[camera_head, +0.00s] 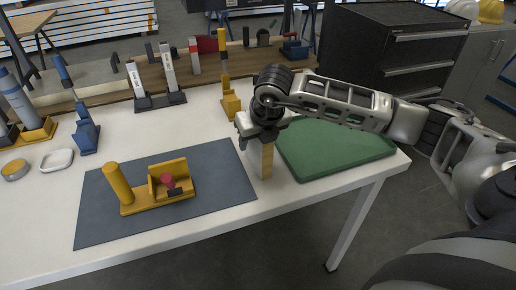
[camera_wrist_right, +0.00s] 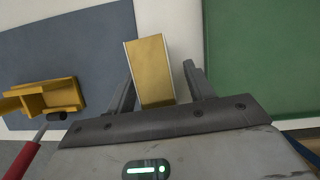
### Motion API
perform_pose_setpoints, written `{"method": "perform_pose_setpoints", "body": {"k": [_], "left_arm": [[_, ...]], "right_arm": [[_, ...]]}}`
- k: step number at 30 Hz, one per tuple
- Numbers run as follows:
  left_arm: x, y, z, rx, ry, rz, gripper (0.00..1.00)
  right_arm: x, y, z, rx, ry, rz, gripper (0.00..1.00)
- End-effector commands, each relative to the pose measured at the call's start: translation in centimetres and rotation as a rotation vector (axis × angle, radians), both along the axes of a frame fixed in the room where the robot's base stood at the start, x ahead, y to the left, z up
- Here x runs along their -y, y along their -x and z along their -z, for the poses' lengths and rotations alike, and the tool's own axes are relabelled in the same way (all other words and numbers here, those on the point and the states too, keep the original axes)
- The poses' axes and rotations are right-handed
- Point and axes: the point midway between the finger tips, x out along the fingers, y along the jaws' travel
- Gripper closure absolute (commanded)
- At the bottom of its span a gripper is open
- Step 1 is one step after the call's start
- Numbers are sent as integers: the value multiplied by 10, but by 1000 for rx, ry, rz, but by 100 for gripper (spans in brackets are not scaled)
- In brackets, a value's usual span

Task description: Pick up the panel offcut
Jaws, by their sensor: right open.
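The panel offcut (camera_head: 267,163) is a tan, wood-coloured block standing upright on the white table, between the grey mat and the green pad. It also shows in the right wrist view (camera_wrist_right: 153,70), with pale edges. My right gripper (camera_head: 260,138) is above it, pointing down. In the right wrist view its open fingers (camera_wrist_right: 160,72) lie on either side of the offcut, with a visible gap at the right finger. The left finger looks close to it; whether it touches I cannot tell. My left gripper is not in view.
A yellow fixture (camera_head: 155,192) with a red-handled tool stands on the grey mat (camera_head: 105,225). A yellow block (camera_head: 230,106) stands behind. Blue and yellow holders (camera_head: 87,137) stand at the left. The front table edge is near.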

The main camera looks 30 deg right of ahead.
Motion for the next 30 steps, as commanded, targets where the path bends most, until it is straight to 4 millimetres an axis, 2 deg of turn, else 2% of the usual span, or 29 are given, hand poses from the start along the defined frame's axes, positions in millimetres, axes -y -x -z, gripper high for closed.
{"method": "perform_pose_setpoints", "body": {"k": [10,11,16,25,30], "left_arm": [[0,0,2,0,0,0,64],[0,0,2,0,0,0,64],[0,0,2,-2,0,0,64],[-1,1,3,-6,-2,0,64],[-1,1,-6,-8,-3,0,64]], "right_arm": [[0,0,1,0,-1,0,47],[0,0,1,0,-1,0,50],[0,0,1,1,-1,0,97],[0,0,0,1,-1,0,99],[0,0,-7,2,0,0,99]]}}
